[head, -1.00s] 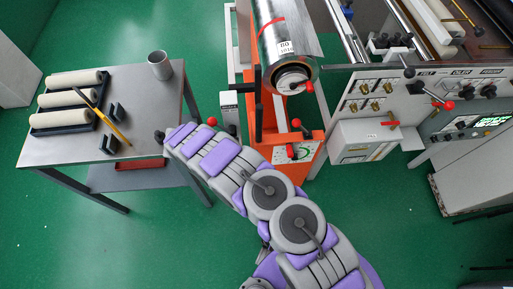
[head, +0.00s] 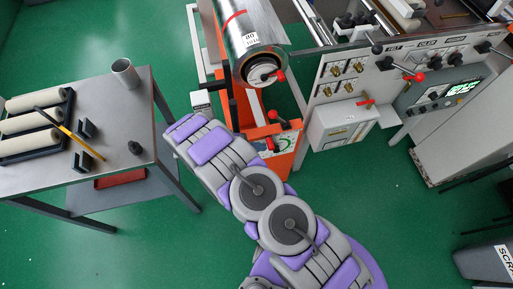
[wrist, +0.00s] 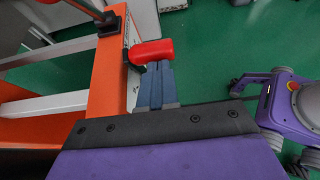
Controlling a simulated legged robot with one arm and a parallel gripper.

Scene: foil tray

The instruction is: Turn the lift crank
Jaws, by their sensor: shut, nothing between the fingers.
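In the wrist view, a red crank handle (wrist: 151,51) stands out beside an orange post with a ruled scale. My gripper (wrist: 158,68) is shut and empty, with its blue-grey fingertips right at the near side of the handle. I cannot tell whether they touch it. In the head view, the orange lift (head: 283,160) stands under a shiny foil roll (head: 240,45).
A grey table (head: 115,170) with cream rollers, a yellow tool and a metal cup (head: 124,73) stands to the left. A machine panel (head: 345,85) with knobs and red-tipped levers stands to the right.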

